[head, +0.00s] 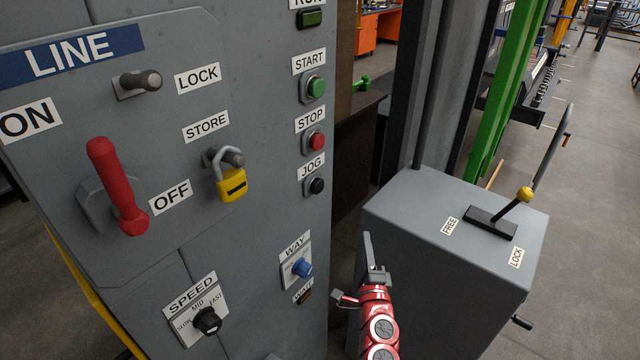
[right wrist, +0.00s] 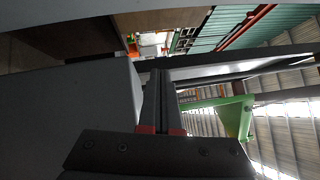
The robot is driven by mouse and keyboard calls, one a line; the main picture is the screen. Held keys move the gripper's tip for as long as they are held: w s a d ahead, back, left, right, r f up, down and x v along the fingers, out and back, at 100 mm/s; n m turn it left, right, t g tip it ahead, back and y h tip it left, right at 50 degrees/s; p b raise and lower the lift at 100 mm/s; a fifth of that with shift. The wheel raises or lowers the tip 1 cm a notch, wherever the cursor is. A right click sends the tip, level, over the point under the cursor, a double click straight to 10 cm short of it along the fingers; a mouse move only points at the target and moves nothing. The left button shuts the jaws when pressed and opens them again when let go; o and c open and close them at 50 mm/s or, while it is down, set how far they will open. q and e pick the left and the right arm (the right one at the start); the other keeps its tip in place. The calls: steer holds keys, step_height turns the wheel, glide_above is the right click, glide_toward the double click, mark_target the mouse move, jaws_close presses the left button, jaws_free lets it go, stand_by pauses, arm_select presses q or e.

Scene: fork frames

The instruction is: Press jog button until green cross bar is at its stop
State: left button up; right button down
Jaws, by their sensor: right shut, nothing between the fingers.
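The black JOG button (head: 317,186) sits on the grey panel, under the red STOP button (head: 316,141) and the green START button (head: 317,88). My right gripper (head: 367,240) is shut and empty, below and to the right of the JOG button, apart from it. Its fingers also show together in the right wrist view (right wrist: 161,100). A tall green beam (head: 508,90) stands at the back right. A green part (right wrist: 235,118) shows in the right wrist view; I cannot tell if either is the cross bar. No stop can be made out. My left gripper is out of view.
A grey box (head: 420,235) with a FREE/LOCK lever (head: 525,194) stands right of my right gripper. The panel carries a red handle (head: 117,187), a yellow padlock (head: 232,185), a blue WAY knob (head: 302,268) and a black SPEED knob (head: 207,321). A gap separates panel and box.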

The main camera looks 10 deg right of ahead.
mark_target(317, 186)
step_height(317, 186, up, 11)
steer(key=s+a+t+y, duration=0.1)
steer(key=a+t+y, duration=0.1)
steer(key=t+y, duration=0.1)
steer(key=shift+s+t, duration=0.15)
steer(key=shift+t, duration=0.25)
steer(key=shift+f, duration=0.1)
steer(key=w+a+b, duration=0.2)
steer(key=w+a, duration=0.3)
steer(key=w, duration=0.2)
steer(key=shift+a+b, duration=0.25)
steer(key=shift+b, duration=0.15)
stand_by(1.4)
steer(key=shift+w+a+b, duration=0.2)
steer(key=shift+w+b, duration=0.15)
steer(key=shift+b, duration=0.1)
